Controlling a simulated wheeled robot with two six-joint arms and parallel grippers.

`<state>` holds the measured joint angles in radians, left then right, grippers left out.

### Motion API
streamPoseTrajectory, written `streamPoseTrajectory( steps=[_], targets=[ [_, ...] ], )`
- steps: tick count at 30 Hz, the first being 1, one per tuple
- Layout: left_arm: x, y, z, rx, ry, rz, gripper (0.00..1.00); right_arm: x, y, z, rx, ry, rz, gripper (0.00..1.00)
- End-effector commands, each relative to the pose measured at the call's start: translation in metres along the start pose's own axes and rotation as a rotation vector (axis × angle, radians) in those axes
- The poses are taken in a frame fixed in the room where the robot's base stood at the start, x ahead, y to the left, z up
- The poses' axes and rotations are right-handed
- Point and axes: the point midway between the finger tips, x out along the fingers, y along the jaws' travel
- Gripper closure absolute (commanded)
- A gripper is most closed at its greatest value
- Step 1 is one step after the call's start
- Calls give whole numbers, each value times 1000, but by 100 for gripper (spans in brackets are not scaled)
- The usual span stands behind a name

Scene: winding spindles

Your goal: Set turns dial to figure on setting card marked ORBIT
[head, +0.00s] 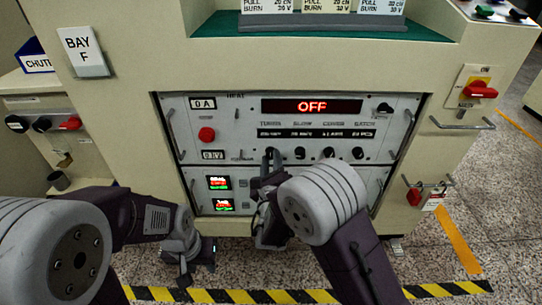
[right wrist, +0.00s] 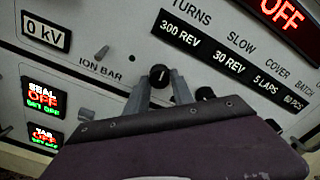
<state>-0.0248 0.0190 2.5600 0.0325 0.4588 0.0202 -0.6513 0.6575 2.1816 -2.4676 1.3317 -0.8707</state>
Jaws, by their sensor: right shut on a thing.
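The turns dial (right wrist: 159,75) is a small black knob with a white pointer line, below the TURNS label and its 300 REV window (right wrist: 180,31). My right gripper (right wrist: 160,84) has its two fingers on either side of the knob, shut on it. In the head view my right gripper (head: 271,157) reaches the panel's lower left knob position and mostly hides the dial. Setting cards (head: 268,6) stand on the green shelf; lines such as PULL 20 cN show, but their names are cut off. My left gripper (head: 197,275) hangs low, open and empty.
More knobs (head: 299,153) for slow, cover and batch sit right of the turns dial. The red display (head: 312,106) reads OFF. A red button (head: 206,134) and a metal handle (head: 171,134) are on the left; a red rotary switch (head: 481,90) is on the right.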

Motion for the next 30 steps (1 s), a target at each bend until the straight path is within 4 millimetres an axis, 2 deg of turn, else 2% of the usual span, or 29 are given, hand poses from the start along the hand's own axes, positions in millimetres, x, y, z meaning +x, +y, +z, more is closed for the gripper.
streamPoseTrajectory(
  steps=[1, 9, 26, 27, 29, 30],
  targets=[
    [-6, 0, -1, 0, 0, 0, 64, 0, -2, 2, -26, 2, 2, 100],
    [-16, 0, -2, 0, 0, 0, 64, 0, -1, 1, -135, 1, 1, 100],
    [-18, 0, -2, 0, 0, 0, 64, 0, 0, -1, -169, 1, 1, 100],
    [-18, 0, -2, 0, 0, 0, 64, 0, 0, -1, -169, 1, 1, 63],
    [-18, 0, -2, 0, 0, 0, 64, 0, 0, -1, -168, 1, 1, 50],
    [-18, 0, -2, 0, 0, 0, 64, 0, 0, -1, -168, 1, 1, 50]
  ],
)
